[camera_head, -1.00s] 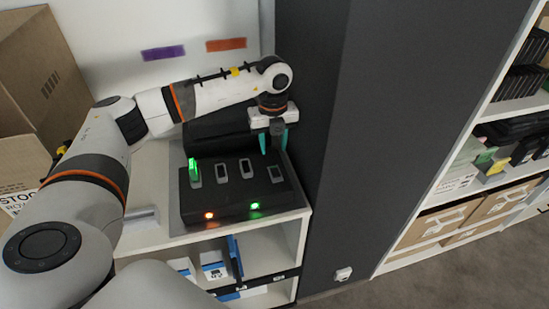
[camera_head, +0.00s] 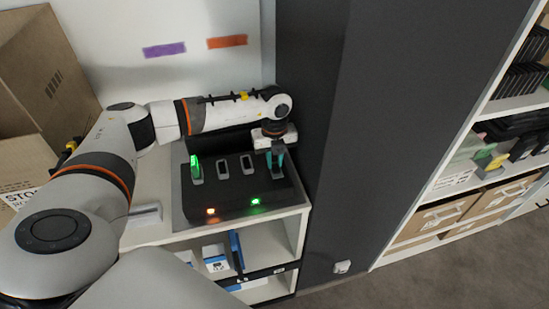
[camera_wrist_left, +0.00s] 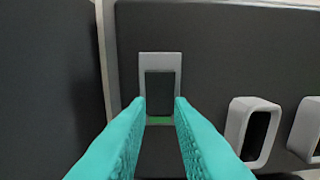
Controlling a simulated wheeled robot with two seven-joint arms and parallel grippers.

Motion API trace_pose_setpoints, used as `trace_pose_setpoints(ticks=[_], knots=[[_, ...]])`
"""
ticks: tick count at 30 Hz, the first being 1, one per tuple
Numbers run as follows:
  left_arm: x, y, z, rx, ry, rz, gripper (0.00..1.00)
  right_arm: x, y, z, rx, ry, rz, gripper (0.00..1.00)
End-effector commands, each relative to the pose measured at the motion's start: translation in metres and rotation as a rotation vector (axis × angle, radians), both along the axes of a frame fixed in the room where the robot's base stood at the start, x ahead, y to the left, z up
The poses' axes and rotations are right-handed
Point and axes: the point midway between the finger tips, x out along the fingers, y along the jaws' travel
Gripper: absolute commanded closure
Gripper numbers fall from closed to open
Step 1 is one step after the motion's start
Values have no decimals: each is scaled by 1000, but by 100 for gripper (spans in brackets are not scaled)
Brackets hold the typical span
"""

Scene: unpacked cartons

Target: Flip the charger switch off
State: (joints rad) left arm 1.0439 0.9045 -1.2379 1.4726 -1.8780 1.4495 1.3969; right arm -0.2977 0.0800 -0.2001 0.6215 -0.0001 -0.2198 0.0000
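The black charger (camera_head: 235,208) sits on a white shelf unit, with a row of grey-framed slots along its top. A dark rocker in a grey frame, which looks like the switch (camera_wrist_left: 160,92), shows in the left wrist view, with a green strip along its lower edge. My left gripper (camera_head: 275,163) is over the charger's right end, its teal fingers pointing down. In the left wrist view the fingers (camera_wrist_left: 159,103) are apart, their tips on either side of the rocker's lower part. I cannot tell whether they touch it. My right gripper is not in view.
An orange light (camera_head: 211,211) and a green light (camera_head: 255,201) glow on the charger's front. A green-lit item (camera_head: 196,168) stands in the leftmost slot. A dark pillar (camera_head: 325,150) rises close to the right. Cardboard boxes (camera_head: 40,70) stand at left.

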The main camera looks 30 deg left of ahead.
Motion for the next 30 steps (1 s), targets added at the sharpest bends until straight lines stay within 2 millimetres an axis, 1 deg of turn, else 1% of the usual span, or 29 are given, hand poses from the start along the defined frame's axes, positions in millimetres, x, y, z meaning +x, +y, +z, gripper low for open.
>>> trace_pose_setpoints(ticks=[5,8,15,25,26,27,30], knots=[[-1,0,0,10,-7,-2,100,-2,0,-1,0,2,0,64],[-2,-2,-1,57,-43,-5,100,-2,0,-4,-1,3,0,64],[-5,-6,0,182,-155,-3,100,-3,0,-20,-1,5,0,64],[-5,-6,3,199,-171,0,100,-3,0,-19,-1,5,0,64],[-5,-6,3,199,-171,0,78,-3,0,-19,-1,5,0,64],[-5,-6,3,199,-171,0,72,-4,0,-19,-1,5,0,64],[-5,-6,3,198,-170,0,58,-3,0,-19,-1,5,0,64]])
